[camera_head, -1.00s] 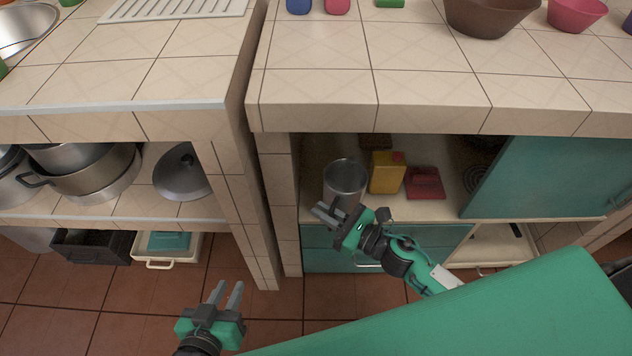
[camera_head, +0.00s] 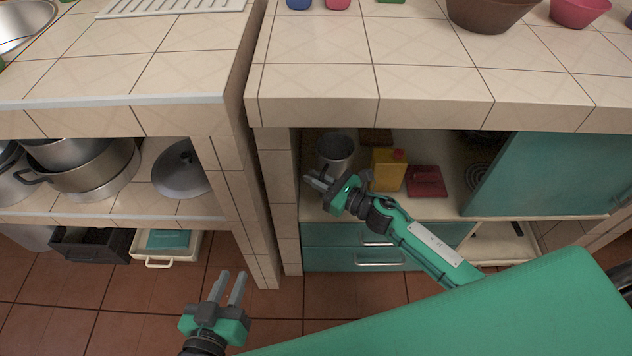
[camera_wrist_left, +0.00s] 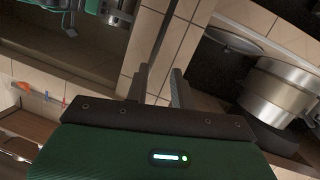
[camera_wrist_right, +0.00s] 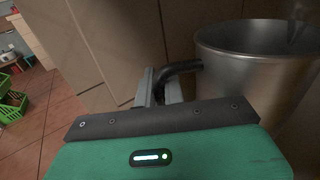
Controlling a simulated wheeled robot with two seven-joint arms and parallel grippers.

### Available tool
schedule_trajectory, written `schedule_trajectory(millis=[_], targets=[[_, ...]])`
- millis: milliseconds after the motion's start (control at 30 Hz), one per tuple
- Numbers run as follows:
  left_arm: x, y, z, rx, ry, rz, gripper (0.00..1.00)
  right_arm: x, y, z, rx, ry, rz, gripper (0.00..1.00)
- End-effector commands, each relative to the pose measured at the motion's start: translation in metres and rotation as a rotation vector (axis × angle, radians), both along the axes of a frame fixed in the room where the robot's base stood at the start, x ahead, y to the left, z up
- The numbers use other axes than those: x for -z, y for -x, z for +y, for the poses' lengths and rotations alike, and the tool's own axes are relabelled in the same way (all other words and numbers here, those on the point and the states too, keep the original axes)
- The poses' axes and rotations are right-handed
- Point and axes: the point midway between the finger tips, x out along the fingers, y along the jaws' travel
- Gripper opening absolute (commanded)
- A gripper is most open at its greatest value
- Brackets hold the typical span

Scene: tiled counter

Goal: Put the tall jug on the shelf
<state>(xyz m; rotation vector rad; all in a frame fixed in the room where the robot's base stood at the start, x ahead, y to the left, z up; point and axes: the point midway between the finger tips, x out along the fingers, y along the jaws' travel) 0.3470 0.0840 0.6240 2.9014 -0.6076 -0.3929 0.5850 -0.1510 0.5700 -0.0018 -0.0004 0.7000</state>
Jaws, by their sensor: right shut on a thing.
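The tall jug (camera_head: 336,150) is a silver metal vessel with a dark handle. It is inside the right cabinet, near the left side of its opening. My right gripper (camera_head: 316,181) is shut on the jug's dark handle, and the jug's body (camera_wrist_right: 258,70) fills the right of the right wrist view. The jug looks upright; its base is hidden behind my gripper. My left gripper (camera_head: 228,288) is open and empty, low in front of the gap between the two counters. Its spread fingers also show in the left wrist view (camera_wrist_left: 158,85).
A teal door (camera_head: 545,173) covers the right. Pots (camera_head: 85,165) and a lid (camera_head: 180,170) sit on the left shelf. Bowls (camera_head: 490,12) stand on the countertop.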

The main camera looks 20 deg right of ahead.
Motion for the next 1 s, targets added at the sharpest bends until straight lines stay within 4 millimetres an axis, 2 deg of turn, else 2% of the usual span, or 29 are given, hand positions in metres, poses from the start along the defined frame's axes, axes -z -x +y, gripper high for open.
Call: schedule_trajectory(millis=[167,767,800,900,1000], targets=[[-0.010,-0.006,0.002,-0.012,0.017,-0.059,0.24,0.008,0.000,0.000,-0.001,-0.001,-0.002,0.00],[-0.019,-0.012,0.004,-0.024,0.027,-0.106,0.24,0.010,0.000,0.000,-0.001,0.001,-0.002,0.00],[-0.020,-0.013,0.004,-0.024,0.028,-0.111,0.24,0.010,0.001,0.000,-0.001,0.001,-0.001,0.14],[-0.021,-0.014,0.004,-0.025,0.028,-0.114,0.24,0.010,0.001,0.000,-0.001,0.001,-0.001,0.32],[-0.022,-0.014,0.004,-0.025,0.028,-0.117,0.24,0.010,0.001,0.000,-0.001,0.001,-0.001,0.32]])
